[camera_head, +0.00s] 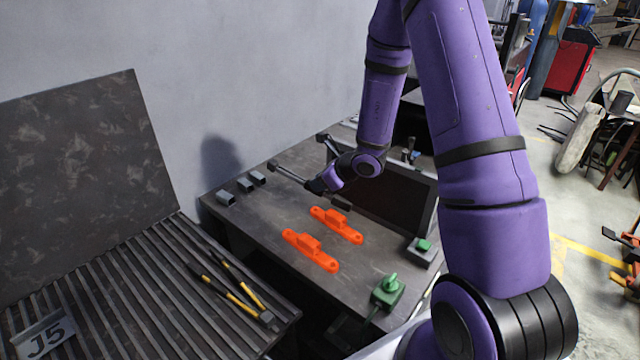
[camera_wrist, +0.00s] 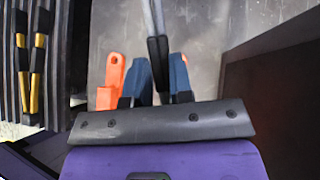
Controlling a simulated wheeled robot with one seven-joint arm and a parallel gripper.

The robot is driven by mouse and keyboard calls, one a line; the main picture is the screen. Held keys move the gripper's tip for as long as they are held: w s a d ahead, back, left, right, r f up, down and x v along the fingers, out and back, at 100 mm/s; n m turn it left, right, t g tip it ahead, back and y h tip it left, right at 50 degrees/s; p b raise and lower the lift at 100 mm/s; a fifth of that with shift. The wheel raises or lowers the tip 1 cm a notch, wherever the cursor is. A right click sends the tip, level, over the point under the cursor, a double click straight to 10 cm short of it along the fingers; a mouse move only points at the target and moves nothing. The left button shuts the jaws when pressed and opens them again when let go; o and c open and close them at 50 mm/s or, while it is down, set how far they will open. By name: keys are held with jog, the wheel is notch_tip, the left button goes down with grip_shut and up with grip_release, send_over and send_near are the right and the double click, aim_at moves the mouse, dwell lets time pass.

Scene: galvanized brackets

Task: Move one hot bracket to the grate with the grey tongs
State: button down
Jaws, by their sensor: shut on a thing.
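Two glowing orange hot brackets lie on the dark table: a nearer one (camera_head: 311,252) and a farther one (camera_head: 337,225). Parts of the orange also show beside my fingers in the wrist view (camera_wrist: 112,75). The ribbed grate (camera_head: 130,290) is at the left. My gripper (camera_head: 320,186) is above the table, behind the brackets. Its blue fingers (camera_wrist: 161,82) are shut on the grey tongs (camera_wrist: 153,18), whose dark grip sits between them. The grey tongs (camera_head: 290,174) reach out from the gripper toward the left, apart from the brackets. The exact grip contact is partly hidden.
Yellow-and-black tongs (camera_head: 230,285) lie on the grate, near a J5 plate (camera_head: 42,337). Several small grey pieces (camera_head: 245,185) sit at the table's back left. A dark panel (camera_head: 405,190) stands behind.

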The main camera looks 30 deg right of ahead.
notch_tip(320, 180, up, 9)
dwell(0.9)
jog(key=c, duration=0.9)
grip_release()
jog(key=shift+r, duration=0.1)
notch_tip(320, 180, up, 8)
jog(key=shift+f, duration=0.15)
